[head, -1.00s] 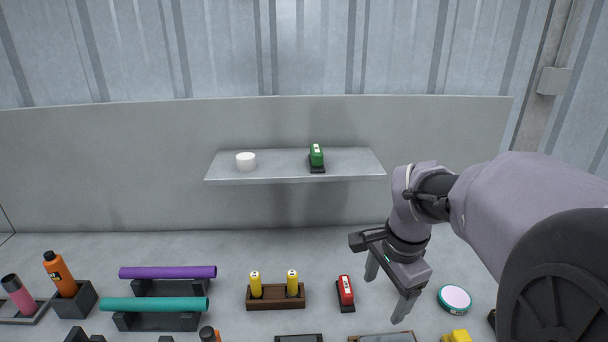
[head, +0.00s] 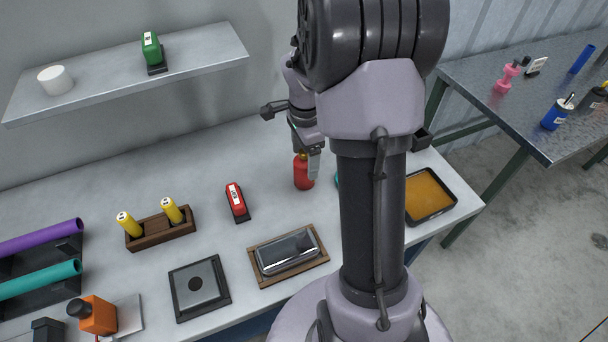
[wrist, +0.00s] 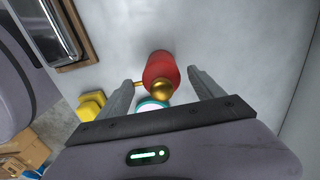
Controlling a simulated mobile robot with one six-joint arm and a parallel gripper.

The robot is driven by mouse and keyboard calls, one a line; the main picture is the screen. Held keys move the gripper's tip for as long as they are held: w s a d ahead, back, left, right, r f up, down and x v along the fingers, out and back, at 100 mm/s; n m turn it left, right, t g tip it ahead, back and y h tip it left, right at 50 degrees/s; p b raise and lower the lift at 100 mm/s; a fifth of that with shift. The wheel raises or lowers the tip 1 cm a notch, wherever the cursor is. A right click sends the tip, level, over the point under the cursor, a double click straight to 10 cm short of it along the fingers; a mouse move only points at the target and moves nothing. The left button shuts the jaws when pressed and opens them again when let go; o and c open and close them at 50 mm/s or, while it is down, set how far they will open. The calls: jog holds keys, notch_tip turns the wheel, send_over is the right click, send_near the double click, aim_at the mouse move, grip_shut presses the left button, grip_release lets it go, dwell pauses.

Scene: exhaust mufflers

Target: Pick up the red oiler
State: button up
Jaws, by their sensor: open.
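The red oiler (head: 303,173) stands on the grey workbench, a small red can with a brass top. In the wrist view the oiler (wrist: 161,66) shows its brass ball-shaped cap and a thin spout pointing left. My gripper (head: 303,155) is at the oiler, partly hidden behind my arm in the head view. In the wrist view my gripper (wrist: 158,77) is open, with one finger on each side of the oiler. A gap shows between the right finger and the can; the spout tip is close to the left finger. I cannot tell whether they touch.
A red and black stapler-like item (head: 236,200) stands left of the oiler. A framed grey dish (head: 288,252) lies in front. A teal-rimmed round item (wrist: 152,103) and a yellow object (wrist: 91,106) are near the gripper. A shelf (head: 110,83) hangs at the back left.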

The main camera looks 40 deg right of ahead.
notch_tip(320, 180, down, 5)
jog(key=b, duration=0.2)
jog(key=shift+w+f+b, duration=0.1)
jog(key=shift+f+b, duration=0.1)
jog(key=shift+b, duration=0.2)
jog(key=shift+r, duration=0.2)
jog(key=shift+c, duration=0.3)
